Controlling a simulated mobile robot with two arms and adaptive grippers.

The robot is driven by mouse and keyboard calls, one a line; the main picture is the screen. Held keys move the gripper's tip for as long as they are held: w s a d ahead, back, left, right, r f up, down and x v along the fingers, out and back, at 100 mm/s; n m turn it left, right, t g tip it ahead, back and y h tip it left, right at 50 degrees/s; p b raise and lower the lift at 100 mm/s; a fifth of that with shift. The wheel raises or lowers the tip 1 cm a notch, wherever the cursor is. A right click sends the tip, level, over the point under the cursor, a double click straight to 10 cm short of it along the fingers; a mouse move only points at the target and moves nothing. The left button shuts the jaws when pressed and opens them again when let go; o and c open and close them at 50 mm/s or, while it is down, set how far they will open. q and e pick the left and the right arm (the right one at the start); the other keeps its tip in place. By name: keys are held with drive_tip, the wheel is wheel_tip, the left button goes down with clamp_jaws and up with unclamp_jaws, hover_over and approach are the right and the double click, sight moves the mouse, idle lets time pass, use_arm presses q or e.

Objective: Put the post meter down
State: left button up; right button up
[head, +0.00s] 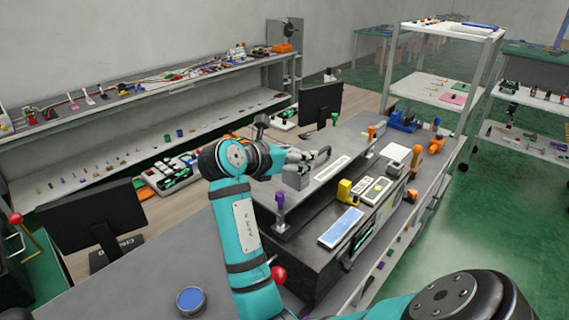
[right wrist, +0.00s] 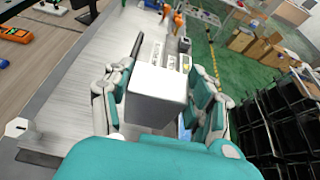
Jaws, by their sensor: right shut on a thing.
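The post meter appears to be the plain pale grey box (right wrist: 158,88) in the right wrist view. It sits between the fingers of my right gripper (right wrist: 160,103), which is shut on it from both sides. In the head view my right gripper (head: 298,157) is over the far left part of the dark workbench (head: 300,232), and only a small grey part of the meter (head: 296,180) shows below the fingers. A dark curved bar shows beside it. I cannot tell whether the meter touches the bench. My left gripper is not in view.
A purple-topped post (head: 281,205), a blue-screened panel (head: 341,227) and a yellow fixture (head: 345,192) stand near the gripper. A black monitor (head: 320,104) is behind it. The grey tabletop (head: 150,262) at front left is mostly clear, with a round blue-topped thing (head: 191,300).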

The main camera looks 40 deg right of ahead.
sight(285, 184)
drive_tip(key=shift+w+a, duration=0.75)
drive_tip(key=shift+w, duration=0.1)
drive_tip(key=shift+w+a+f, duration=0.1)
drive_tip(key=shift+f, duration=0.1)
drive_tip(key=shift+f+p, duration=0.7)
drive_tip(key=shift+f, duration=0.95)
drive_tip(key=o, duration=1.6)
drive_tip(key=shift+f, duration=0.15)
